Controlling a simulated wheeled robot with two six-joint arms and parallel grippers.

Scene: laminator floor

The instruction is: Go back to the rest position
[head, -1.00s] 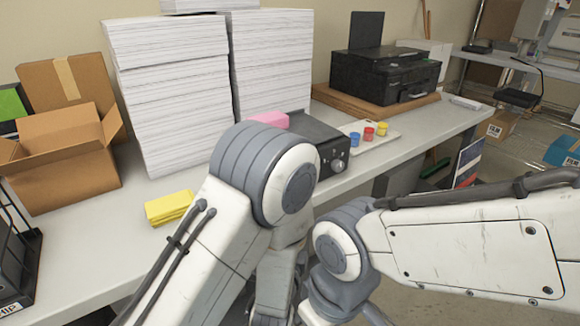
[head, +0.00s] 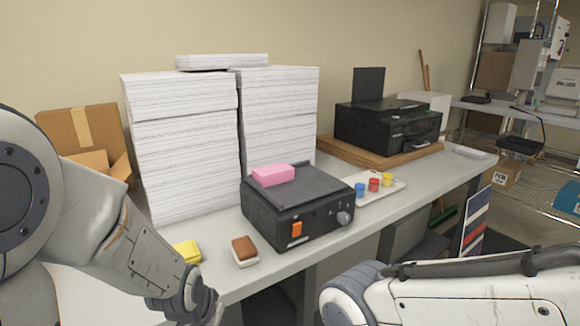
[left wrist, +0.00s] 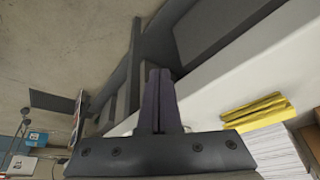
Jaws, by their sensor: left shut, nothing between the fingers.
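My left gripper (left wrist: 158,100) shows in the left wrist view with its two dark fingers together and nothing between them. It is beside the pale table edge, apart from the yellow cloth stack (left wrist: 258,112). In the head view my left arm comes down from the left over the front of the table, and its fingers cannot be made out there. My right arm lies across the lower right of the head view, and its gripper is out of view.
On the table (head: 262,270) are a black laminator (head: 290,215) with a pink block (head: 273,175) on top, a brown-and-white eraser (head: 244,252), yellow cloths (head: 187,252), tall paper stacks (head: 185,150), a tray of coloured pots (head: 397,186) and a printer (head: 385,125). Cardboard boxes (head: 80,140) stand at left.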

